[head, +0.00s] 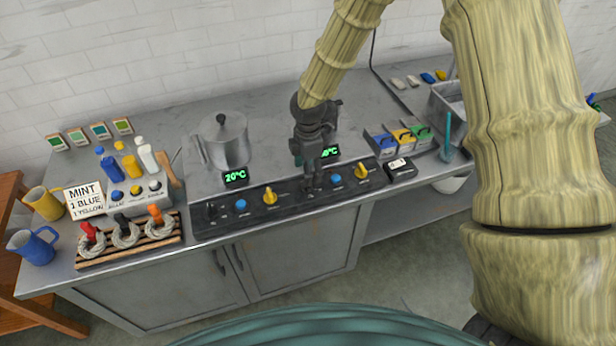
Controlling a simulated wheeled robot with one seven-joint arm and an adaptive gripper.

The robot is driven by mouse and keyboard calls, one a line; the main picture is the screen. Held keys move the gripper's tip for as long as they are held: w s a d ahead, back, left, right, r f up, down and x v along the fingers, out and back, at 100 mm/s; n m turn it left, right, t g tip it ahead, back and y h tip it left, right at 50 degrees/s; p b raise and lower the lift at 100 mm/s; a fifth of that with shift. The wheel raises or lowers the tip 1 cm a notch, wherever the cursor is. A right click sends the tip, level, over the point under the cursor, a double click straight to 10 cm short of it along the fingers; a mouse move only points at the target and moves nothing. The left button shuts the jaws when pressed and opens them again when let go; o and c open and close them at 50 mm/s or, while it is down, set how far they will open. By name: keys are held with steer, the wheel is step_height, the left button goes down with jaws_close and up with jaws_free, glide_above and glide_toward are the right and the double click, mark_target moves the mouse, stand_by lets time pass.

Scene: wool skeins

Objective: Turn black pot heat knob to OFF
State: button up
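A dark control panel (285,213) runs along the counter's front edge with two groups of knobs. The left group has a black knob (211,209), a blue knob (241,205) and a yellow knob (269,197). The right group shows a blue knob (335,181) and a yellow knob (361,172). My gripper (312,178) points down at the left end of the right group, over the spot of its dark knob, which I cannot tell apart from the fingers. Contact and finger opening are unclear. The black pot is mostly or wholly hidden behind my gripper.
A grey lidded pot (226,142) stands behind the left display (235,177), reading 20°C. The right display (329,152) is partly covered. Skeins on a wooden rack (150,241) lie left; small coloured boxes (403,138) and a black device (398,168) stand right.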

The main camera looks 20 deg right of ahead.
step_height(320, 180, up, 7)
stand_by(0.3)
stand_by(0.5)
